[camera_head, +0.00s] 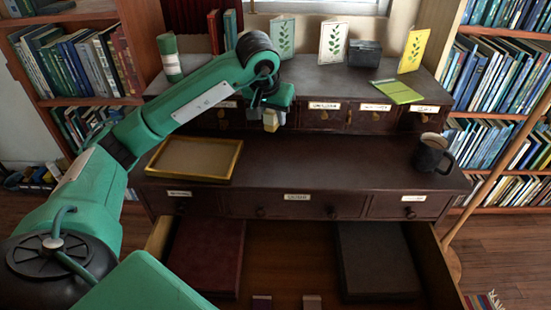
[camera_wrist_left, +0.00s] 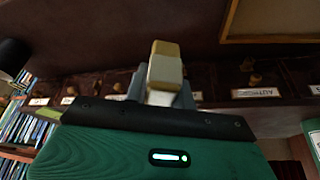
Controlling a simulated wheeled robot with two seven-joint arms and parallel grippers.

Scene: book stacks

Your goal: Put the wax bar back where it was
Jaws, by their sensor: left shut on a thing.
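My left gripper (camera_head: 270,119) is shut on a small pale yellow wax bar (camera_head: 270,125), held in the air above the dark wooden desk (camera_head: 330,165), to the right of and above the yellow-rimmed tray (camera_head: 236,160). In the left wrist view the wax bar (camera_wrist_left: 165,68) stands out between the fingertips, with a yellow end and a whiter side. Below, the desk's wide drawer (camera_head: 290,240) is open, with a dark red book (camera_head: 207,255) at left, a black book (camera_head: 375,260) at right and two small bars (camera_head: 262,301) (camera_head: 312,301) at the front. My right gripper is not in view.
A black mug (camera_head: 433,155) stands at the desk's right. The raised shelf holds leaf-print cards (camera_head: 333,43), a dark box (camera_head: 364,53), a green booklet (camera_head: 397,91) and a green-white roll (camera_head: 170,57). Small labelled drawers (camera_head: 325,116) line its front. The middle desk surface is clear.

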